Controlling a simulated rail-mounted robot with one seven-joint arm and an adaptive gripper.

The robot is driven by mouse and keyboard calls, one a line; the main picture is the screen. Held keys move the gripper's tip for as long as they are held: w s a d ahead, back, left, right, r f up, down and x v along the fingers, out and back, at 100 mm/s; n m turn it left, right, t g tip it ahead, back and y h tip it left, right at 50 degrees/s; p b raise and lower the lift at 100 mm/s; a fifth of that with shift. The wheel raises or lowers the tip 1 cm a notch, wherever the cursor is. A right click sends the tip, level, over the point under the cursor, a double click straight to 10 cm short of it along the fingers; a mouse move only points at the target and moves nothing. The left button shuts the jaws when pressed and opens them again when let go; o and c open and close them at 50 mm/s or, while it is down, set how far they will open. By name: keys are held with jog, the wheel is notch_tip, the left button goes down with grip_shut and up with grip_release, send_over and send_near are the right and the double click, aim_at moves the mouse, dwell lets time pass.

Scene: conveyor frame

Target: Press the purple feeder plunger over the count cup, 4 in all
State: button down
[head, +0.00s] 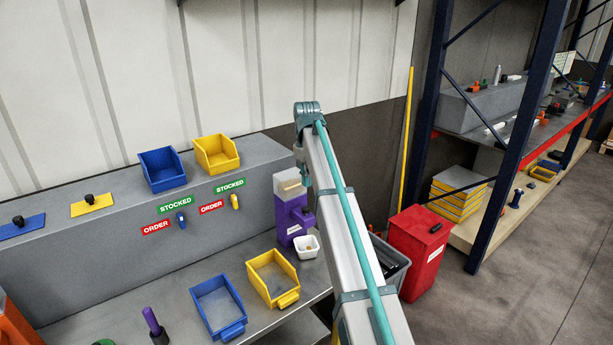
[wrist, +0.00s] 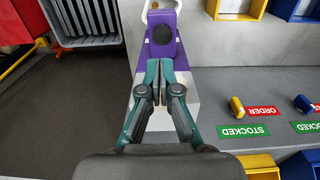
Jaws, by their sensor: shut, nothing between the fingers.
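The purple feeder (head: 290,222) stands on the bench against the grey ledge, with a pale box-like top. Its dark round plunger (wrist: 163,34) faces outward in the wrist view. The white count cup (head: 307,252) sits below on the bench, with a small tan piece seen in it; the wrist view cuts the cup off at its top edge. My gripper (wrist: 160,66) is shut and empty. In the wrist view its fingertips overlap the feeder just below the plunger; I cannot tell whether they touch it.
A blue bin (head: 218,307) and a yellow bin (head: 273,277) stand on the bench left of the cup. Two more bins sit on the ledge above STOCKED and ORDER labels. A red bin (head: 419,249) and a grey crate (wrist: 85,20) stand beyond the bench end.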

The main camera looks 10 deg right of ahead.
jog(key=b, duration=0.3)
send_over(306, 208)
notch_tip(306, 208, down, 6)
jog(key=shift+r, duration=0.15)
jog(key=shift+f, duration=1.15)
jog(key=shift+f+b, duration=0.1)
jog(key=shift+b, duration=0.2)
jog(key=shift+f, duration=1)
jog(key=shift+r, duration=0.1)
jog(key=shift+r+p, duration=1.7)
jog(key=shift+r, duration=1.4)
